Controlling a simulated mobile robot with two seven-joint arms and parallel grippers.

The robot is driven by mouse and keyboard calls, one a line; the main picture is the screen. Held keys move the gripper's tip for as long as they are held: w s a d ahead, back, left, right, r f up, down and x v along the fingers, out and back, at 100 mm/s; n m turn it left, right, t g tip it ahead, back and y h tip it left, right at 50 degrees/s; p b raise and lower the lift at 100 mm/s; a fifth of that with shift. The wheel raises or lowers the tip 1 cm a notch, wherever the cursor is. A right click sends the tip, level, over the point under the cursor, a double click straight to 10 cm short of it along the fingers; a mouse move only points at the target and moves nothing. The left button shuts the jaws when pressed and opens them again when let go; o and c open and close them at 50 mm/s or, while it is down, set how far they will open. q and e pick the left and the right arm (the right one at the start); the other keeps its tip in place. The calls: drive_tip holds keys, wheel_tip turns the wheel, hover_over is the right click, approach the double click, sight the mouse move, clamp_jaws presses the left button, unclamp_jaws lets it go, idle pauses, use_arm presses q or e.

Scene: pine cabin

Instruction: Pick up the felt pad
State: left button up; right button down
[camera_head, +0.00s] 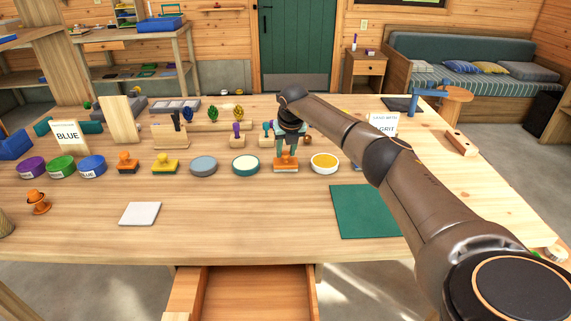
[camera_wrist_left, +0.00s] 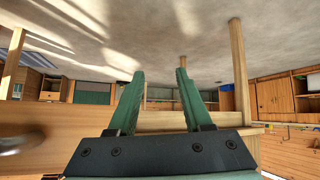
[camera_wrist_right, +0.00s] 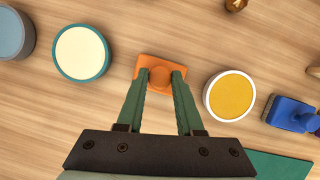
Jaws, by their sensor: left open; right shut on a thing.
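A thin off-white square pad (camera_head: 139,213) lies flat near the table's front, left of centre; I cannot tell whether it is felt. Round tins with pad-like tops stand in the row: grey (camera_head: 203,166), cream in green (camera_head: 245,165) and yellow in white (camera_head: 324,163). My right gripper (camera_wrist_right: 160,76) is shut on the knob of an orange stamp (camera_wrist_right: 151,62), between the cream and yellow tins. The stamp appears upright at the table. My left gripper (camera_wrist_left: 163,76) is open and empty, and shows only in its wrist view.
A dark green mat (camera_head: 364,211) lies at the front right. Other stamps, such as an orange one (camera_head: 128,163) and a yellow one (camera_head: 165,164), stand in the row. An open drawer (camera_head: 258,295) projects below the front edge. The front middle is clear.

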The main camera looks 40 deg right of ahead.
sight(286, 154)
idle(0.3)
drive_tip(key=shift+r, duration=0.6)
wheel_tip(286, 154, up, 2)
drive_tip(key=shift+r, duration=0.15)
drive_tip(key=s+a+r, duration=0.9)
drive_tip(key=s, duration=0.1)
drive_tip(key=shift+s+r, duration=0.25)
drive_tip(key=shift+s, duration=0.15)
drive_tip(key=c, duration=1.1)
unclamp_jaws()
clamp_jaws()
